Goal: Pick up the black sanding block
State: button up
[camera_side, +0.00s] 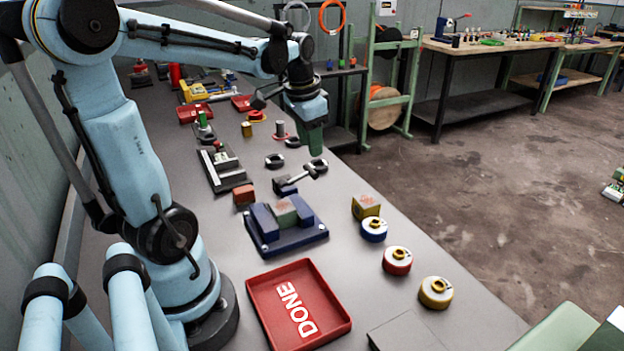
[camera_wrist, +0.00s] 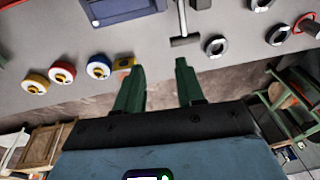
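My gripper (camera_side: 312,140) hangs over the right edge of the bench in the side view, fingers down. In the wrist view its two green fingers (camera_wrist: 159,66) are apart with nothing between them. I cannot pick out a black sanding block for certain. A small dark blue-grey block (camera_side: 284,187) lies beside the hammer's handle end, left of and nearer the camera than my gripper. Only its edge shows at the top of the wrist view (camera_wrist: 201,4). A yellow block with a reddish-brown patch (camera_side: 366,206) stands near the bench's right edge.
The hammer (camera_side: 302,176) and dark rings (camera_side: 275,160) lie close to my gripper. A blue fixture (camera_side: 290,238) holds a greenish block. Blue, red and yellow round pieces (camera_side: 397,260) line the right edge. The red DONE tray (camera_side: 262,301) is empty.

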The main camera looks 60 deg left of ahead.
jog(key=g+h, duration=0.1)
jog(key=g, duration=0.1)
send_over(283, 178)
jog(key=f, duration=0.2)
jog(key=shift+f, duration=5.9)
grip_shut()
